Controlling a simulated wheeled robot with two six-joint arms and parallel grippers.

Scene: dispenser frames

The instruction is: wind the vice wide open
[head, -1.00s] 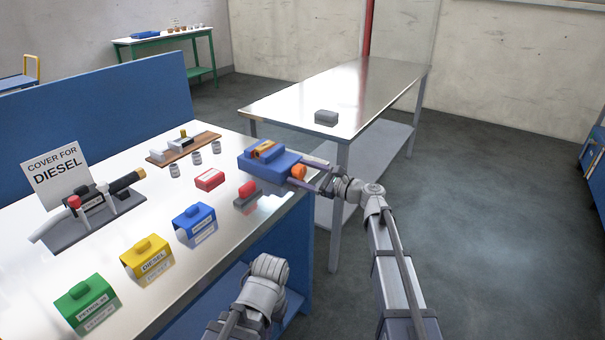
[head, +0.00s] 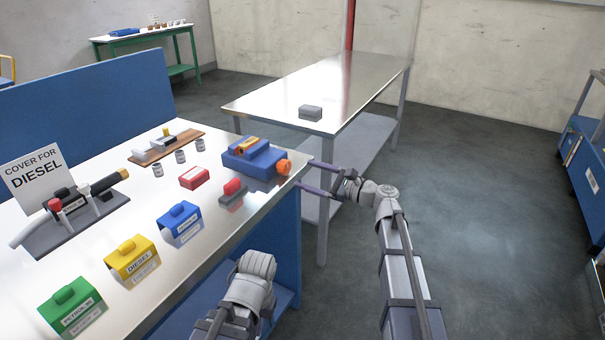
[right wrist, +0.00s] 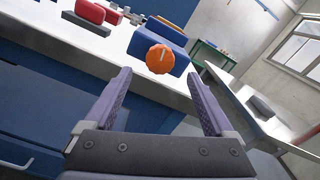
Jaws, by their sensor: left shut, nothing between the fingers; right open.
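The blue vice (head: 250,158) stands at the bench's far right corner, with an orange-brown piece (head: 246,144) on top. Its orange knob (head: 284,167) faces right, towards my right gripper (head: 305,175). That gripper is open and empty, its purple fingertips just off the knob and apart from it. In the right wrist view the knob (right wrist: 160,58) with its pale mark shows beyond and between the open fingers (right wrist: 166,72). The jaw gap of the vice is hard to make out. Only links of my left arm show at the bottom; its fingers are not visible.
A red-and-grey block (head: 233,194) and a red box (head: 194,177) stand near the vice. Blue (head: 180,222), yellow (head: 132,262) and green (head: 73,306) covers line the bench's front. A steel table (head: 335,85) stands behind. Floor to the right is clear.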

